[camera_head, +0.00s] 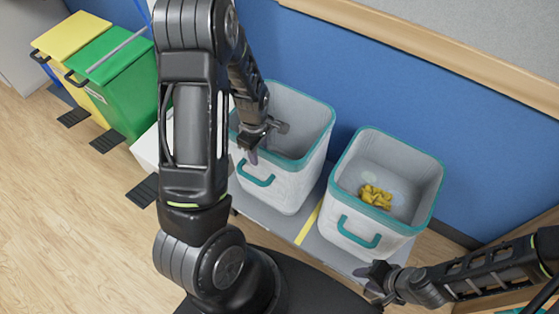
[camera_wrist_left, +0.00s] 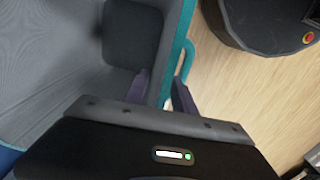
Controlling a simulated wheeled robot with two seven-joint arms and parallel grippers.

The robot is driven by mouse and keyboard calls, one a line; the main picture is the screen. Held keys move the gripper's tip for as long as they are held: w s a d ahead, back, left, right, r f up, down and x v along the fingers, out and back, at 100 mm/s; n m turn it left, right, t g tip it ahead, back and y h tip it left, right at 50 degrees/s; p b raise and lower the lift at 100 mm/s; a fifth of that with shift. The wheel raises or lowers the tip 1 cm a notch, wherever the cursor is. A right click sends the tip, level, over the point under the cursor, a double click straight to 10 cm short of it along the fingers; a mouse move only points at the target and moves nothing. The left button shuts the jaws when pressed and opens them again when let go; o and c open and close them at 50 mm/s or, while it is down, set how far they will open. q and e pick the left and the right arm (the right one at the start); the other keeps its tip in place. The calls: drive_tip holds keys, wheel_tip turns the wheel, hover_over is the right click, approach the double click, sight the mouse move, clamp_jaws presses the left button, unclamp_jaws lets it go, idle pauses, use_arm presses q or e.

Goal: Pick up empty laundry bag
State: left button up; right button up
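The empty laundry bag (camera_head: 283,187) is the left one of two pale bins with teal rims, upright on a grey platform. No contents show inside it. It also shows in the left wrist view (camera_wrist_left: 50,85), with its teal handle (camera_wrist_left: 187,60). My left gripper (camera_head: 267,142) is open at its front rim. In the left wrist view the left gripper (camera_wrist_left: 160,92) has one finger inside the bag and one outside, with the rim between. Whether either finger touches is unclear. My right gripper (camera_head: 376,281) is low at the right, in front of the other bag; its opening is unclear.
The right laundry bag (camera_head: 407,224) holds a yellow bundle (camera_head: 375,196). A yellow stripe crosses the platform (camera_head: 331,239) between the bags. Green (camera_head: 122,84) and yellow (camera_head: 73,45) pedal bins stand at the left. A blue wall (camera_head: 420,105) is close behind. Open wooden floor lies at lower left.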

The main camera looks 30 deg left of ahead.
use_arm(q)
drive_tip(key=shift+f, duration=0.25)
drive_tip(key=shift+c, duration=0.4)
clamp_jaws()
idle(1.3)
